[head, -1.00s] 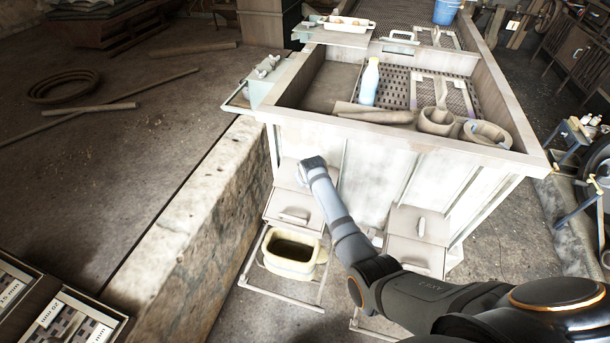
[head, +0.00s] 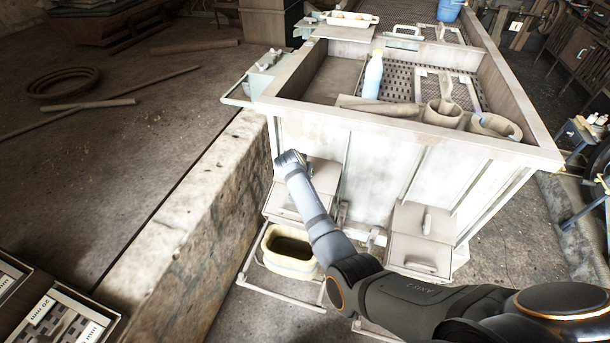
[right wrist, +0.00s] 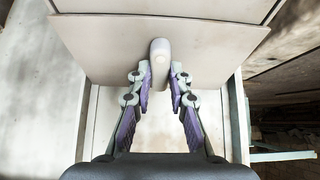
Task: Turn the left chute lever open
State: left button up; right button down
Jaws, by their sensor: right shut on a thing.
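The left chute (head: 325,175) is a pale box low on the front of the big bin, with a small handle on its lower flap. My right arm reaches across the front of the bin to this chute and covers its lever in the head view. In the right wrist view, the left chute lever (right wrist: 159,52) is a pale rounded bar standing against a flat panel. My right gripper (right wrist: 160,76) has its two fingertips on either side of the lever's lower part and is shut on it. My left gripper is in neither view.
A cream tub (head: 287,262) stands below the left chute. The right chute (head: 418,235), with its own lever (head: 427,220), is further right. A stone ledge (head: 190,225) runs along the left. A bottle (head: 373,75) and several pots stand on the bin.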

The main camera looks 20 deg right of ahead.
dwell(0.3)
jog(key=c, duration=1.2)
grip_release()
notch_tip(320, 180, up, 10)
jog(key=shift+f, duration=0.1)
